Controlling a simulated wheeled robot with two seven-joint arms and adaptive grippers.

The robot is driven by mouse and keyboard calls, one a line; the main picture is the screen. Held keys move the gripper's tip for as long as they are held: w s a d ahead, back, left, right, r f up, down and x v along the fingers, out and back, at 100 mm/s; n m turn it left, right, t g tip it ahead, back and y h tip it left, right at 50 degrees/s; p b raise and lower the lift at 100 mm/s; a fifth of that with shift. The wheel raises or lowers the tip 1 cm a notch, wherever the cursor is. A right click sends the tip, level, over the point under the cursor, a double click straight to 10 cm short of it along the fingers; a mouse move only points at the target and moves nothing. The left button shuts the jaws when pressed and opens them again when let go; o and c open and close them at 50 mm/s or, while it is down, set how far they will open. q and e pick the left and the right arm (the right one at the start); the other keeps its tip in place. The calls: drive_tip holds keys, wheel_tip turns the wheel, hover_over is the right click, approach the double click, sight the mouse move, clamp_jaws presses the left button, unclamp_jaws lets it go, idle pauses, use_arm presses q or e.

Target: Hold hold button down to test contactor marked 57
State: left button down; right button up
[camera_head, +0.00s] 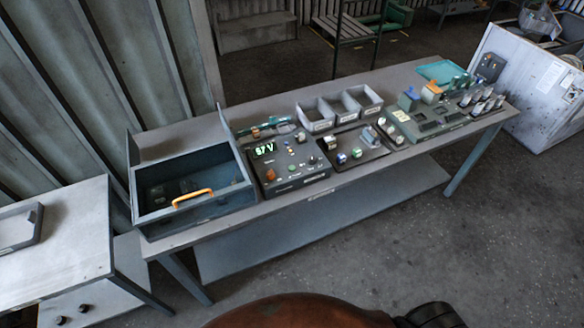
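A dark test unit (308,181) stands on the long bench, with a lit green display (264,149) that seems to show two digits and a V. An orange-red button (269,175) and a green one (292,167) sit on its panel with several smaller controls. Their labels are too small to read, so I cannot tell which is the hold button. To its right, a dark board (372,154) carries small block-shaped parts (331,142) that may be contactors. I cannot make out a 57 marking on any part. Neither gripper shows in this view.
An open blue-grey toolbox (195,216) with a yellow handle stands left on the bench (300,205). Grey bins (318,115) stand behind the board. A green-grey panel (424,122) with switches and a teal tray (440,71) are at the right. The floor in front is clear.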

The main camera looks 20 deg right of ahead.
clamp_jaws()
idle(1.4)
